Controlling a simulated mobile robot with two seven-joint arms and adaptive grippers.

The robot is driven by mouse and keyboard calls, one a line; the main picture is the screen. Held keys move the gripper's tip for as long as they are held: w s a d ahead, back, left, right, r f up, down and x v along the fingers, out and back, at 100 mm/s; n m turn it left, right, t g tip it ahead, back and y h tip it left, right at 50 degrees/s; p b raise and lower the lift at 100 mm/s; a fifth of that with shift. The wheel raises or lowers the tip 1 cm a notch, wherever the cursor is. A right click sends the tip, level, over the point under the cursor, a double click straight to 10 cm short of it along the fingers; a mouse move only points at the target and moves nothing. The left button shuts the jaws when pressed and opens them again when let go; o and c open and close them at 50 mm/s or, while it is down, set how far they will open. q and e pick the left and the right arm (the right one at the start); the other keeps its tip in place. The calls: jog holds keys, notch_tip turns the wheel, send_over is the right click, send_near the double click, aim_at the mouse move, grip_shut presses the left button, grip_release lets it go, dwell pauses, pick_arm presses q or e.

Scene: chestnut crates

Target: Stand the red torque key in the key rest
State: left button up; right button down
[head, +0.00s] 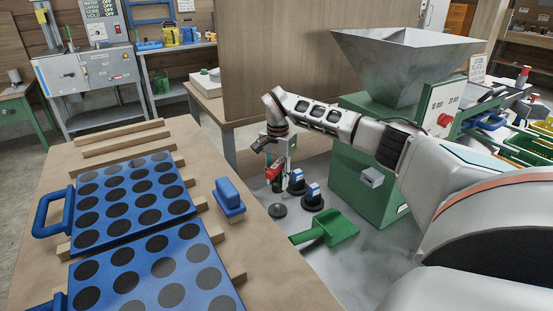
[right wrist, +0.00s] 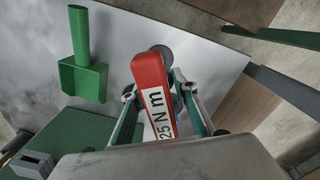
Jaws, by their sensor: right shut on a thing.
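The red torque key (head: 274,171) is between the fingers of my right gripper (head: 279,160), above the grey surface. In the right wrist view, the red key (right wrist: 150,75) has a white label reading "25 N m", and the fingers of my gripper (right wrist: 160,112) close on its sides. An empty-looking dark round rest (head: 278,210) lies on the surface below and in front of the key. The lower end of the red key is hidden. My left gripper is out of view.
A green scoop (head: 332,228) lies in front of the bases. A green machine with a metal hopper (head: 400,62) stands behind right. A wooden table (head: 190,250) at left holds blue perforated trays (head: 130,200) and a blue-handled brush (head: 230,200).

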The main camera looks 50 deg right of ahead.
jog(key=shift+r, duration=0.1)
jog(key=shift+r, duration=0.1)
jog(key=shift+f, duration=0.5)
jog(key=shift+s+a+f, duration=0.1)
jog(key=shift+f, duration=1.85)
jog(key=shift+f+b, duration=0.35)
jog(key=shift+f, duration=0.15)
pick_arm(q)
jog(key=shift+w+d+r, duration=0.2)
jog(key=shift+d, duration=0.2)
pick_arm(e)
jog(key=shift+f, duration=0.2)
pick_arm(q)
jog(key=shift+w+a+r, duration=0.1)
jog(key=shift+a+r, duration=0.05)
pick_arm(e)
jog(key=shift+r, duration=0.1)
